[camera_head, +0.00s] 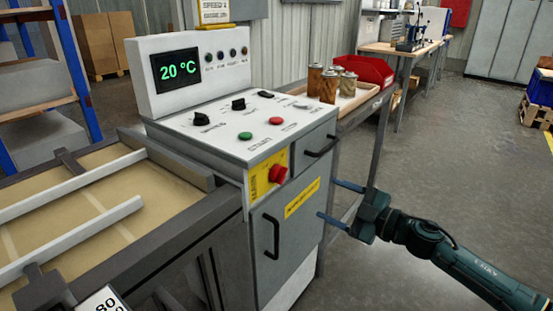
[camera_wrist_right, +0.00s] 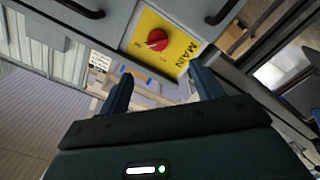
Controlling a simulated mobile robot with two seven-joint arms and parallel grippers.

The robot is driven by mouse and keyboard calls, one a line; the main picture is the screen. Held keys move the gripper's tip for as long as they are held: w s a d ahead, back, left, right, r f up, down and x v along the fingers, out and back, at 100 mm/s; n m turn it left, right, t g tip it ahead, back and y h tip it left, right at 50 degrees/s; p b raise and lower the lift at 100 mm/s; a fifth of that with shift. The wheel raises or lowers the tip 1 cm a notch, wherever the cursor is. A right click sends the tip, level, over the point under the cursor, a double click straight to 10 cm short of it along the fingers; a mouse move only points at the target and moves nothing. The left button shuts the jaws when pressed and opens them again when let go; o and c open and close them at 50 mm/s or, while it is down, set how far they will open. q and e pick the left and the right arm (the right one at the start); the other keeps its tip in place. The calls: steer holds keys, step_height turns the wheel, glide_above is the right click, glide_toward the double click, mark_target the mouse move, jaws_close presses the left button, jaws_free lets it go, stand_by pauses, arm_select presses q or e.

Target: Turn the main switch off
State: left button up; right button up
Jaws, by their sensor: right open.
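The main switch (camera_head: 278,174) is a red knob on a yellow plate, on the front of the grey control cabinet (camera_head: 290,259). In the right wrist view the red knob (camera_wrist_right: 157,39) sits on its yellow plate (camera_wrist_right: 163,46) marked MAIN, ahead of the fingers. My right gripper (camera_head: 340,201) is open and empty, to the right of the switch and apart from it. Its two fingers (camera_wrist_right: 162,90) also show in the right wrist view, with the knob between and beyond them. My left gripper is not in view.
The panel has a green button (camera_head: 245,136), a red button (camera_head: 276,121) and a 20 °C display (camera_head: 178,69). Door handles (camera_head: 271,236) stick out of the cabinet front. A table with a red bin (camera_head: 368,70) and cartridges stands behind.

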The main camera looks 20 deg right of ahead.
mark_target(285, 177)
steer(key=x, duration=1.3)
steer(key=shift+w+r, duration=0.15)
steer(key=shift+r, duration=0.1)
steer(key=shift+c, duration=1.4)
steer(key=c, duration=0.7)
